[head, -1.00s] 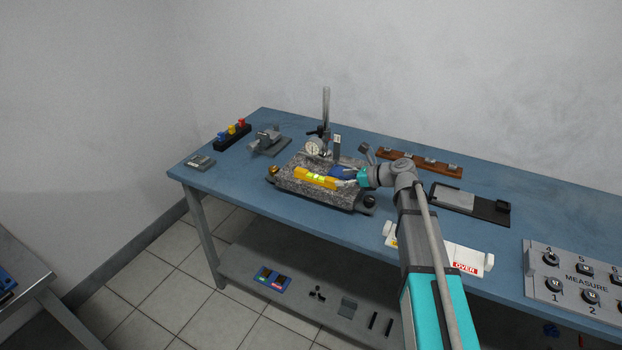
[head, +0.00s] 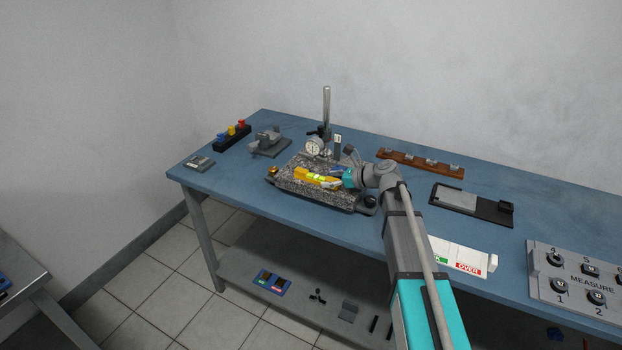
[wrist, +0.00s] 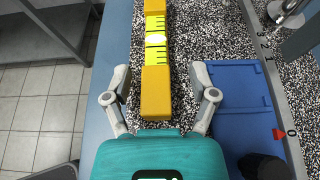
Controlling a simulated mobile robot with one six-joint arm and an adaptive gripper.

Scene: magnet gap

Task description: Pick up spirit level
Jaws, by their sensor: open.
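The spirit level (head: 316,177) is a yellow bar with a bright yellow-green vial section. It lies on the speckled granite plate (head: 305,195) on the blue bench. In the wrist view the level (wrist: 156,92) runs away from me, with its near end between my two fingers. My gripper (head: 336,182) is open at the level's right end in the head view. In the wrist view the gripper's fingertips (wrist: 160,72) stand apart on either side of the level, with a gap on each side.
A dial gauge (head: 314,147) on a steel post (head: 326,110) stands behind the level. A blue flat piece (wrist: 238,88) lies close right of my right finger in the wrist view. A wooden rack (head: 420,164) and a MEASURE panel (head: 577,280) are further right.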

